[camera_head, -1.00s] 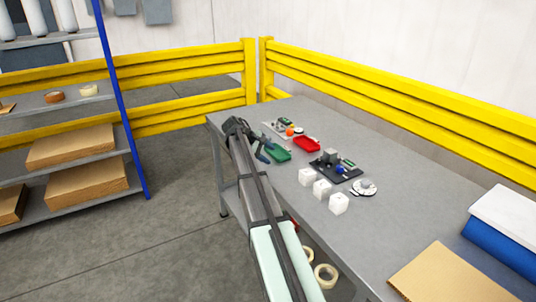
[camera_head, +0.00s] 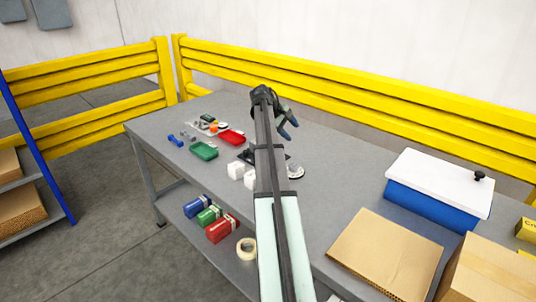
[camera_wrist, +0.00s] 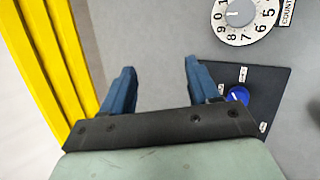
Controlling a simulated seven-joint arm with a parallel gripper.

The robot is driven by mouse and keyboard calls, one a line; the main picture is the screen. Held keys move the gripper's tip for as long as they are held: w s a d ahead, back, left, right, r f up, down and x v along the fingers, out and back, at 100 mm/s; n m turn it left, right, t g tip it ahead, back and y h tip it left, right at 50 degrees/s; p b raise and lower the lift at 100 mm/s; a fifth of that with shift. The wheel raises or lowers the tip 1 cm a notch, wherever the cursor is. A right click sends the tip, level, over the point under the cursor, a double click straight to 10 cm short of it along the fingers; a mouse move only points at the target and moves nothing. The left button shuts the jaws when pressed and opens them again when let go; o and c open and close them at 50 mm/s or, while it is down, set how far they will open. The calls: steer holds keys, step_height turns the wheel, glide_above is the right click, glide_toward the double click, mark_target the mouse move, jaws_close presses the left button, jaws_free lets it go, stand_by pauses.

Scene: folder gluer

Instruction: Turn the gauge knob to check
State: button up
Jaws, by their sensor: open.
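A blue knob (camera_wrist: 238,95) with a white pointer mark sits on a black plate (camera_wrist: 262,82) with small white labels, at the right of the wrist view. In the head view the black plate (camera_head: 244,156) is mostly hidden behind my arm, and the knob cannot be made out. A white numbered dial (camera_wrist: 240,14) with a grey centre lies beside the plate; it also shows in the head view (camera_head: 295,170). My gripper (camera_wrist: 160,68) is open and empty, its blue fingers apart above bare table, left of the knob. In the head view my gripper (camera_head: 289,127) is above the table.
White cubes (camera_head: 236,171) stand near the plate. A green tray (camera_head: 204,151) and a red tray (camera_head: 232,137) lie further left. A blue box with a white lid (camera_head: 438,185) and brown cardboard (camera_head: 385,255) are at right. A yellow rail (camera_head: 350,105) runs behind the table.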

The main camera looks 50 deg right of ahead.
steer(key=s+d+r+m+t+y, duration=0.1)
steer(key=s+d+t+y, duration=0.1)
steer(key=s, duration=0.4)
steer(key=w+a+t+y, duration=0.4)
steer(key=w+a+t, duration=0.25)
steer(key=a, duration=0.25)
steer(key=shift+m+g, duration=0.4)
steer(key=shift+g, duration=0.15)
steer(key=x, duration=1.3)
steer(key=shift+w+a, duration=0.25)
steer(key=shift+c, duration=0.3)
steer(key=c, duration=1)
steer(key=shift+o, duration=0.2)
